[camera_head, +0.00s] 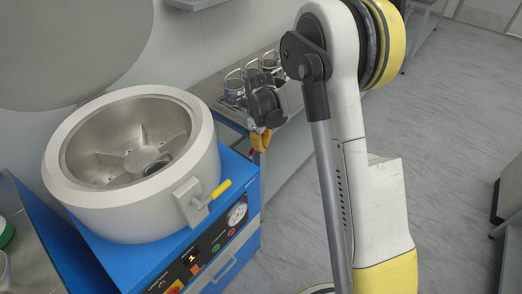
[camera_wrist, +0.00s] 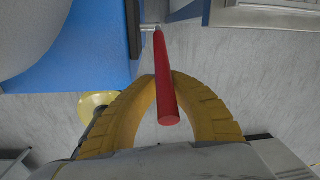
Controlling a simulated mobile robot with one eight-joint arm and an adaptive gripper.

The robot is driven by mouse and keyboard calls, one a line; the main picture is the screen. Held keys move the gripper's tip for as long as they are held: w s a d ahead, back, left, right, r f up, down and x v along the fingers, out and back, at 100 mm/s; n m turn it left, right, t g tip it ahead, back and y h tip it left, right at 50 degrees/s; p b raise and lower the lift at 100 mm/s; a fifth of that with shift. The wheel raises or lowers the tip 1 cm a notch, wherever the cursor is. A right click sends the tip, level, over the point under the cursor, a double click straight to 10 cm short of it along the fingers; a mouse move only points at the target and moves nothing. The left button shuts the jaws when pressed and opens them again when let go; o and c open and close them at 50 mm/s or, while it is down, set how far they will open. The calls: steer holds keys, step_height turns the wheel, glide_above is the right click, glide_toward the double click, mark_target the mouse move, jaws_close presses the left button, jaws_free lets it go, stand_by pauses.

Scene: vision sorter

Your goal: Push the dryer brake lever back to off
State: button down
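The red lever (camera_wrist: 165,85) shows in the wrist view as a round rod, joined at its far end to a metal pivot on the blue dryer body. My gripper (camera_wrist: 163,75) has yellow ribbed fingers whose tips close in on both sides of the rod. The rod's free end points back toward the wrist. In the head view my gripper (camera_head: 262,138) is right of the dryer (camera_head: 205,140), beyond its blue base; only a speck of red shows between its fingers. A yellow-handled latch (camera_head: 220,190) is on the dryer's front. The dryer's round lid (camera_head: 70,45) stands open, its metal bowl (camera_head: 130,140) exposed.
A bench (camera_head: 285,125) with wire-handled metal beakers (camera_head: 235,90) stands behind my gripper. A gauge (camera_head: 237,214) and buttons are on the dryer's front panel. Another blue-sided surface (camera_head: 30,240) is at the left. The floor at the right is mostly clear.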

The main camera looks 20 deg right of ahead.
steer(key=w+a, duration=0.1)
steer(key=w+r+p, duration=0.1)
steer(key=w, duration=0.1)
steer(key=w+a+r, duration=0.1)
steer(key=shift+w+a, duration=0.35)
steer(key=shift+w, duration=0.05)
steer(key=shift+w+a+p, duration=0.15)
steer(key=shift+w+a, duration=0.15)
steer(key=shift+w, duration=0.25)
steer(key=shift+w+a+p, duration=0.15)
steer(key=shift+w+a, duration=0.15)
steer(key=shift+w, duration=0.2)
